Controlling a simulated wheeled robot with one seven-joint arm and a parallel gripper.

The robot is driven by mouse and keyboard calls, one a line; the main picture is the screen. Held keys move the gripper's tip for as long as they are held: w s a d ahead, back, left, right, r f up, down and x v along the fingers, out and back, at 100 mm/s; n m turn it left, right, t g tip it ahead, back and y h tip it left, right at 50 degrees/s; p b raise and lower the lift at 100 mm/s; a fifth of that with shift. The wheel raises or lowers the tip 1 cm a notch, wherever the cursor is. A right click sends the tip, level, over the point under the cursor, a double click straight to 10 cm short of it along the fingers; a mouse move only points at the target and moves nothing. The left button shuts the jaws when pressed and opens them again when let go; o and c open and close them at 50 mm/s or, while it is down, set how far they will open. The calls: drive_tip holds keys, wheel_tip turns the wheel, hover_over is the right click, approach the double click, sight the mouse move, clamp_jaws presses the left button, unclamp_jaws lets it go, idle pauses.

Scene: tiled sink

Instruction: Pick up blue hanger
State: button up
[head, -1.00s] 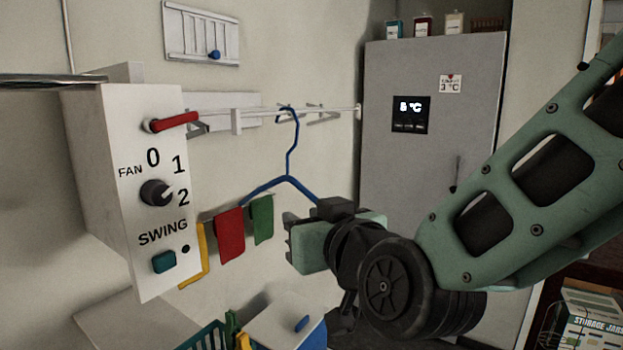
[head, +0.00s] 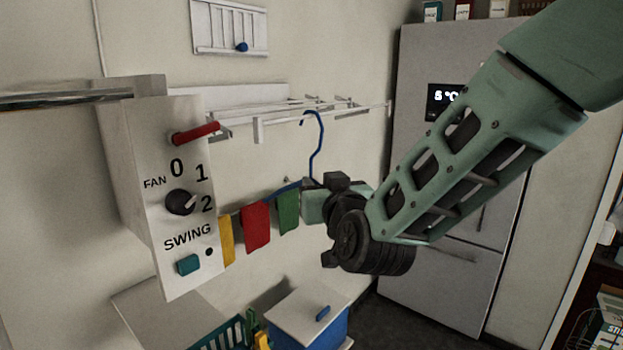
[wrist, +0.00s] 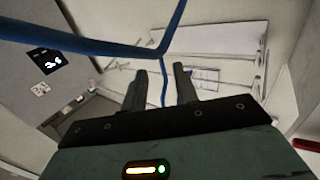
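The blue hanger (head: 320,150) is at the rack, its hook at the front rail and its neck hanging down. Its left shoulder runs down behind the cloths; its lower right part is hidden by my gripper (head: 314,203). In the wrist view, the hanger (wrist: 90,44) crosses close in front of the camera, with its thin neck seen in the gap between the two fingers of my gripper (wrist: 161,80). The fingers are apart, and I see no contact with the hanger. Whether the neck lies between the fingertips or beyond them I cannot tell.
The white wall rack (head: 350,112) holds the rail. A fan control box (head: 180,200) stands at left. Yellow, red (head: 256,228) and green (head: 288,211) cloths hang beside my gripper. A grey fridge (head: 450,190) is at right. A blue bin with a white lid (head: 308,303) sits below.

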sight(311, 176)
drive_tip(key=p+x, duration=0.2)
drive_tip(key=x, duration=0.1)
drive_tip(key=p+x, duration=0.2)
drive_tip(key=shift+s+a+r, duration=0.1)
drive_tip(key=shift+a+r, duration=0.05)
drive_tip(key=shift+r, duration=0.2)
drive_tip(key=shift+w+a+f, duration=0.1)
drive_tip(key=shift+w+f, duration=0.05)
drive_tip(key=shift+w, duration=0.2)
clamp_jaws()
drive_tip(key=shift+f, duration=0.1)
